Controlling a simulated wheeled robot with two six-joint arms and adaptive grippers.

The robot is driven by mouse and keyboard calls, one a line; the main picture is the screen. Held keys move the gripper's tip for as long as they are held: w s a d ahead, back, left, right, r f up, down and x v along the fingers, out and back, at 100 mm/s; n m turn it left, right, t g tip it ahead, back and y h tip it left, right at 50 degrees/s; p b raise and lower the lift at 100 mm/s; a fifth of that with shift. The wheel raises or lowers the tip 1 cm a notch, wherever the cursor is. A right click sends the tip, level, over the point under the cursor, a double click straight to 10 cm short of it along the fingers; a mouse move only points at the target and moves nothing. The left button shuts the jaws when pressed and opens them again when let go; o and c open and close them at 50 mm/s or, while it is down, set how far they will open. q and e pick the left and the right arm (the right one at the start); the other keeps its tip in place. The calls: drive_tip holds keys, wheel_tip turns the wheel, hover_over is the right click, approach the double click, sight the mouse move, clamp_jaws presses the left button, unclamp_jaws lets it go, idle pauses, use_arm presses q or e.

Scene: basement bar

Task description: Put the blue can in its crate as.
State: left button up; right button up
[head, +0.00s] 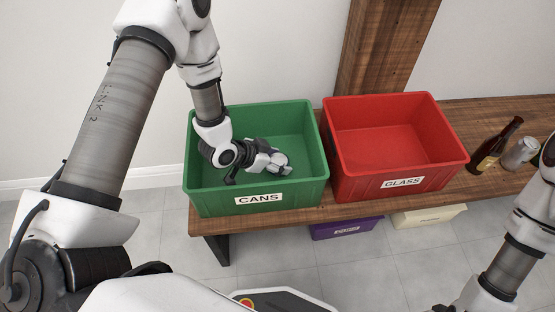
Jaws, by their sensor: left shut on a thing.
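The green crate (315,170) labelled CANS stands at the left end of the wooden bench. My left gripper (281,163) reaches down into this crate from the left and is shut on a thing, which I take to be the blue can. The gripper mostly hides what it holds, and I cannot make out a blue colour or whether it touches the crate floor. No other blue can shows. My right arm comes in at the lower right; its gripper is out of view.
A red crate (340,183) labelled GLASS stands just right of the green one. A dark bottle (494,148) and a silvery can (520,153) stand farther right on the bench (470,112). A purple bin (325,231) and a cream bin (430,216) are below. A wooden post (380,45) rises behind.

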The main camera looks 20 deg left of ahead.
use_arm(q)
drive_tip(key=shift+f, duration=0.5)
drive_tip(key=o, duration=0.8)
drive_tip(key=shift+r, duration=0.2)
drive_tip(key=p+v, duration=0.1)
drive_tip(key=v, duration=0.2)
drive_tip(key=p+v, duration=0.2)
drive_tip(key=v, duration=0.2)
drive_tip(key=shift+w+r, duration=0.15)
drive_tip(key=shift+r, duration=0.25)
drive_tip(key=shift+s+a+r, duration=0.1)
drive_tip(key=shift+s+r, duration=0.05)
drive_tip(key=shift+s, duration=0.15)
